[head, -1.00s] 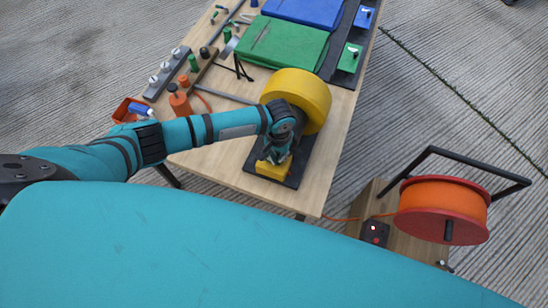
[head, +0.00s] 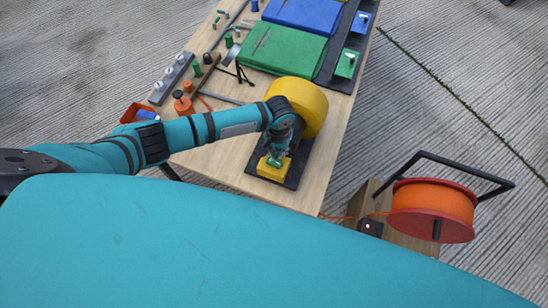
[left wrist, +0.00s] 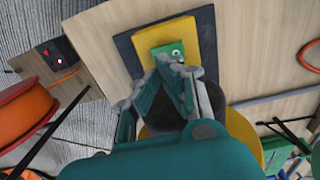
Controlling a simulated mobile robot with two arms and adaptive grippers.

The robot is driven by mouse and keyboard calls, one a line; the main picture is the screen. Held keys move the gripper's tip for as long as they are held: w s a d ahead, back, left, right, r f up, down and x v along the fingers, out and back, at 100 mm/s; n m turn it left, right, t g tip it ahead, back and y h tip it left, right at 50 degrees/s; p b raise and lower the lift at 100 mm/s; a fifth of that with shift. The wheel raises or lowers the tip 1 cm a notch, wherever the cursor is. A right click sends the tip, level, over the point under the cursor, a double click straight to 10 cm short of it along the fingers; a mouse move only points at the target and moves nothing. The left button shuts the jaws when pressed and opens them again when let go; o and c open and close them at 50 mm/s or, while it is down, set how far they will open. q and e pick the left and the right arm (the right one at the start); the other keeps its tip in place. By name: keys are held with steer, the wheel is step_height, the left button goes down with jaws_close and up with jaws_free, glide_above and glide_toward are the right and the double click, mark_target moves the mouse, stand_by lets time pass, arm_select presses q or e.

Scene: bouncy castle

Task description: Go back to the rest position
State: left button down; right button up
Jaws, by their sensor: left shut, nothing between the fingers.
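My left gripper (head: 277,160) is at the near end of the table. Its fingers are shut and empty, and the tips are just over a yellow block with a green top. The yellow block (head: 271,170) lies on a dark plate (head: 254,161), beside a large yellow round housing (head: 305,103). In the left wrist view, the fingertips (left wrist: 178,66) are at the edge of the green top (left wrist: 170,52), which has a small pale round spot. I cannot tell whether they touch it. My right gripper is not in view.
The wooden table (head: 220,155) carries green (head: 283,48) and blue (head: 310,12) folded sheets and several small tools. A red cable reel (head: 434,210) and a dark box with a red light (head: 371,228) stand at right. Bare floor lies beyond the table.

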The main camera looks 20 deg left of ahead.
arm_select(q)
steer(key=shift+r+p, duration=0.6)
steer(key=shift+r, duration=0.2)
